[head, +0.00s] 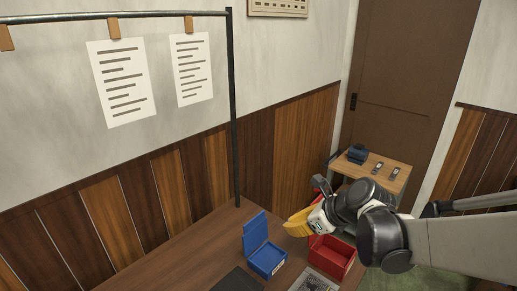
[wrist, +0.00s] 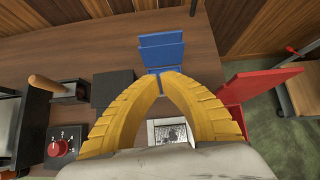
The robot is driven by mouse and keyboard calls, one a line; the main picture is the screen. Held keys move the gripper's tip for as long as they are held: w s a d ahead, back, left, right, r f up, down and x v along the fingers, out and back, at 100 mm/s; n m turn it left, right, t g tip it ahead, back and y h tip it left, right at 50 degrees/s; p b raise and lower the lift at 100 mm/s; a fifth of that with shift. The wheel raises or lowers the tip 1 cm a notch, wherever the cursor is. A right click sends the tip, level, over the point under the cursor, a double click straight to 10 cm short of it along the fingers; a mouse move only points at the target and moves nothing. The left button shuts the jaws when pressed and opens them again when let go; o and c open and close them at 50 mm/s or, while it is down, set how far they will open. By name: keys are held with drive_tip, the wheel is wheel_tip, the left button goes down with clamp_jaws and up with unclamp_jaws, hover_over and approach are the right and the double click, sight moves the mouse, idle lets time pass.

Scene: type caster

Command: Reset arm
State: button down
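My gripper (wrist: 160,76) has two curved yellow fingers. In the wrist view they arch together and their tips meet or nearly meet, with nothing seen held between them. In the head view my gripper (head: 290,226) shows at the end of my arm, which reaches in from the right. It is in the air above the brown table (head: 190,245), between an open blue box and a red box. The yellow fingers are seen partly side-on there, so their tips are not clear in that view.
The blue box (head: 268,261) stands open with its lid up. The red box (head: 333,262) is just right of and below my gripper. A black pole (head: 236,140) rises behind the table. A small side table (head: 392,177) stands by the door. A control box with red knob (wrist: 62,147) is at left.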

drive_tip(key=s+d+n+h+b, duration=0.1)
drive_tip(key=s+d+n+h, duration=0.2)
drive_tip(key=s+n, duration=0.6)
drive_tip(key=s+d+r+n+h+b, duration=0.1)
drive_tip(key=s+d+n+h, duration=0.2)
drive_tip(key=s+n, duration=0.6)
drive_tip(key=n, duration=0.8)
drive_tip(key=shift+s+d+r+t+b, duration=0.2)
drive_tip(key=shift+s+d+t+b, duration=0.15)
drive_tip(key=shift+s+t, duration=0.05)
